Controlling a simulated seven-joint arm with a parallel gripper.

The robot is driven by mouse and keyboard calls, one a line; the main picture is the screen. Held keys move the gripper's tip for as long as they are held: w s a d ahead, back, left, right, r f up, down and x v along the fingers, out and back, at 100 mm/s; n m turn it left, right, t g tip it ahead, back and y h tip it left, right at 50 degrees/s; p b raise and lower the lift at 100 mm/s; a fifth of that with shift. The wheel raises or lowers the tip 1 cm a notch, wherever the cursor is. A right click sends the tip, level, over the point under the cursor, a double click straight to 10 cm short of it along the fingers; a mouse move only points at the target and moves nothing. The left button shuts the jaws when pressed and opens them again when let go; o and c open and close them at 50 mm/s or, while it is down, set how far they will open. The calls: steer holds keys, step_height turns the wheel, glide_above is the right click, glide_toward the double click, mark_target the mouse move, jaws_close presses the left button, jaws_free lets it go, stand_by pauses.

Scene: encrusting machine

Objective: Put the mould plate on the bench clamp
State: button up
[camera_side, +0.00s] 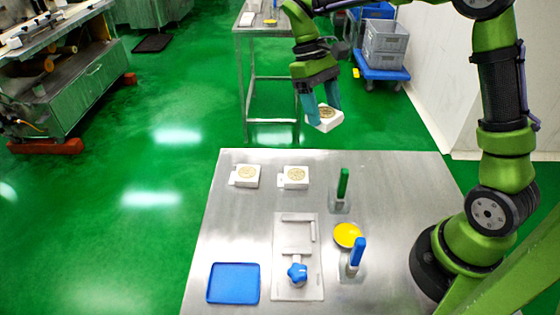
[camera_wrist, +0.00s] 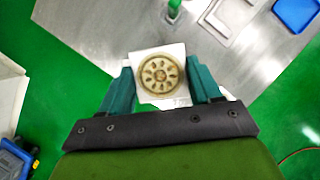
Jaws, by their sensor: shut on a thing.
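My gripper (camera_side: 322,106) is shut on a white mould plate (camera_side: 326,122) with a round gold patterned disc in its top. It holds the plate in the air beyond the far edge of the bench. In the wrist view the plate (camera_wrist: 159,59) sits between the two teal fingers of the gripper (camera_wrist: 160,85). The bench clamp (camera_side: 296,250) is a light grey base plate with raised bars and a blue star knob, standing mid-bench. It is only partly in the wrist view (camera_wrist: 229,18). Two similar white plates, a left one (camera_side: 246,176) and a right one (camera_side: 294,178), lie on the bench.
The steel bench (camera_side: 225,235) also bears a blue tray (camera_side: 233,283), a yellow disc (camera_side: 347,235), a green-handled tool (camera_side: 343,185) and a blue-handled tool (camera_side: 356,254). A metal table (camera_side: 268,29) stands behind, with grey crates (camera_side: 386,45) on a blue trolley.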

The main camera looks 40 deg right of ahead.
steer(key=s+a+f+m+y, duration=0.1)
steer(key=s+a+f+m, duration=0.3)
steer(key=a, duration=0.4)
steer(key=s+a+f+m+y, duration=0.2)
steer(key=s+a+f, duration=0.25)
steer(key=a, duration=0.35)
steer(key=shift+a+f+m+t, duration=0.15)
steer(key=shift+f+m, duration=0.35)
steer(key=shift+f, duration=0.7)
steer(key=shift+a+f+m+t, duration=0.1)
steer(key=shift+f+m+t, duration=0.3)
steer(key=shift+f, duration=0.75)
steer(key=shift+a+f+m+t, duration=0.1)
steer(key=shift+f+m, duration=0.5)
steer(key=shift+f, duration=0.6)
steer(key=shift+f, duration=0.2)
steer(key=o, duration=1.3)
steer(key=shift+c, duration=0.2)
